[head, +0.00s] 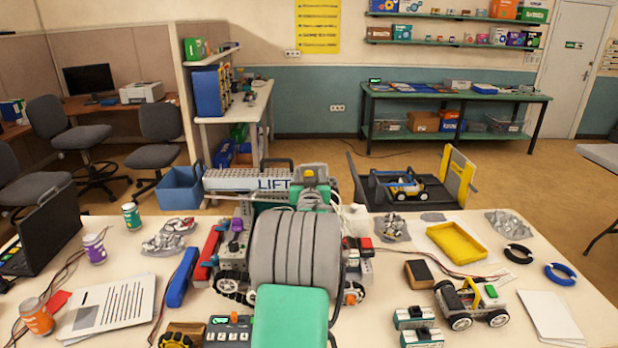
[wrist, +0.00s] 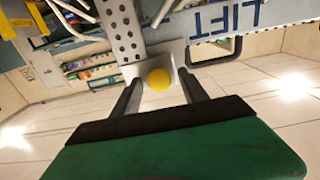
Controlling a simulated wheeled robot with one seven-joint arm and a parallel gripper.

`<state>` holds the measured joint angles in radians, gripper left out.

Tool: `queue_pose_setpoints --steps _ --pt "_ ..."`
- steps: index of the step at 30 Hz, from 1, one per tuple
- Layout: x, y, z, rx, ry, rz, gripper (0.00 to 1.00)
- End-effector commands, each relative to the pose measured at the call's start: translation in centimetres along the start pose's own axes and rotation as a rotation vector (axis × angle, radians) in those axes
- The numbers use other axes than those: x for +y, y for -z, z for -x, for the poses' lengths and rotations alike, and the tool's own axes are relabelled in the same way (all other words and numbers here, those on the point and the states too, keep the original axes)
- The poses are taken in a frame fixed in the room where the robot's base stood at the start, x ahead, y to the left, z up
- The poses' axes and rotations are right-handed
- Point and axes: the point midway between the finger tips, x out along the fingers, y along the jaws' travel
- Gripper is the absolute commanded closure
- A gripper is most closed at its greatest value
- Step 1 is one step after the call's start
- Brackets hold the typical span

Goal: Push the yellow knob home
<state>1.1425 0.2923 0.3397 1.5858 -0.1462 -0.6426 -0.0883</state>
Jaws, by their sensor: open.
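The yellow knob (wrist: 158,79) sits on a grey plate at the side of a grey perforated upright in the wrist view. My gripper (wrist: 160,76) is open, with one dark finger on each side of the knob in the picture. I cannot tell whether the fingertips reach past it or stop short. In the head view a small yellow spot, likely the knob (head: 309,174), shows just beyond my arm; my fingers are hidden there.
The crowded white table holds a yellow tray (head: 456,241), a small wheeled robot (head: 471,303), a blue bar (head: 182,277), a laptop (head: 40,240) and papers (head: 110,305). A black ramp-like platform with a small vehicle (head: 400,186) stands beyond. Bare tabletop shows at the front right.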

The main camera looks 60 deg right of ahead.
Motion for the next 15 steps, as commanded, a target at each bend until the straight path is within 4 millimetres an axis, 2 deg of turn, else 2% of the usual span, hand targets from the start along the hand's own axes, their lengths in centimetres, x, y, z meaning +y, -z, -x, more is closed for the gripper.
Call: queue_pose_setpoints --steps 5,12,15 --pt "0.0 -0.1 1.2 0.001 0.000 0.000 0.49" --pt "0.1 -0.1 5.8 0.003 -0.002 0.001 0.49" --pt "0.1 -0.1 7.1 0.001 -0.001 0.000 0.49"
